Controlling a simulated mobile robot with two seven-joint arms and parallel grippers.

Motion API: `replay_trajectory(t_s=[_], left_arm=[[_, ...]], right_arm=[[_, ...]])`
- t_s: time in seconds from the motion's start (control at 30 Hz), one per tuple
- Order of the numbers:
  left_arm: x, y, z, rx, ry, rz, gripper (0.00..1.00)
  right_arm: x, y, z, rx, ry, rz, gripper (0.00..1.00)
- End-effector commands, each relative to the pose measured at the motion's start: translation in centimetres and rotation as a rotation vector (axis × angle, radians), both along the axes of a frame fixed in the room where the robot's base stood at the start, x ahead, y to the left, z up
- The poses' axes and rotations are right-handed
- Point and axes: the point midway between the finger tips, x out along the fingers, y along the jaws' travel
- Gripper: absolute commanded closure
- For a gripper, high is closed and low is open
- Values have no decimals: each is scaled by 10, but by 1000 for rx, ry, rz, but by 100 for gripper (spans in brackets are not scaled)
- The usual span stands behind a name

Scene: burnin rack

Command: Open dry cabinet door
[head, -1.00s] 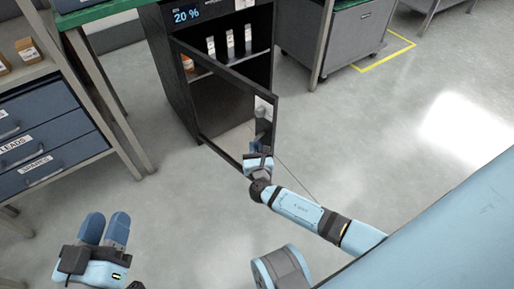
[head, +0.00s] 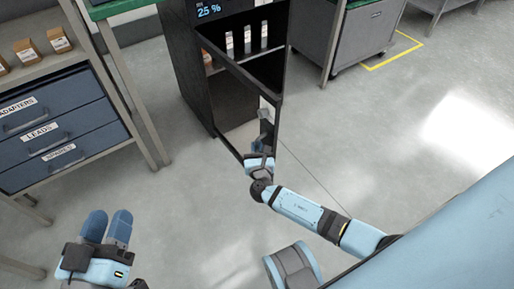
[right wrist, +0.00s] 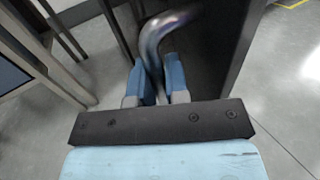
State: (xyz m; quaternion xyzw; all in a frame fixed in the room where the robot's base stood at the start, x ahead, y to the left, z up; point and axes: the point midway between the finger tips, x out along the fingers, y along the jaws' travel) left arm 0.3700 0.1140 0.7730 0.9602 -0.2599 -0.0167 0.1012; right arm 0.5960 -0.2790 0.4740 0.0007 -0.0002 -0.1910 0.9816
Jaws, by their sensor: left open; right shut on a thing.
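The black dry cabinet (head: 180,55) stands at the top centre of the head view, its display (head: 209,10) reading 25 %. Its glass-panelled, dark-framed door (head: 279,118) is swung partly open, out toward me, and the shelf inside shows past it. My right gripper (head: 260,160) is at the door's free edge. In the right wrist view, the right gripper's blue fingers (right wrist: 160,85) are shut on the curved metal door handle (right wrist: 157,35). My left gripper (head: 107,226) is open and empty over the floor at lower left, away from the cabinet.
A bench with blue labelled drawers (head: 50,140) and small cardboard boxes (head: 58,40) stands at left. A grey wheeled bin (head: 365,40) is under a bench right of the cabinet. The floor (head: 190,205) in front of the door is clear.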

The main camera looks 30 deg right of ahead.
Motion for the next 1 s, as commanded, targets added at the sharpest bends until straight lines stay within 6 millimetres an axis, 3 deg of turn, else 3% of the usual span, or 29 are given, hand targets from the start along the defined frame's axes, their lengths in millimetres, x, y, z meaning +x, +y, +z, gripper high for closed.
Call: replay_trajectory(t_s=[0.37, 0.4, 0.5, 1.0], left_arm=[[0, 0, 0, 2, 0, -1, 57], [0, 0, 0, 1, 0, -1, 57], [0, 0, 0, 0, 0, -1, 57], [1, -1, 1, -7, -1, 3, 57]], right_arm=[[0, 0, 0, -3, 0, 0, 100], [0, 0, 0, -3, 1, 0, 78], [0, 0, 0, -2, 1, 0, 61], [1, -5, 0, -1, 0, 0, 61]])
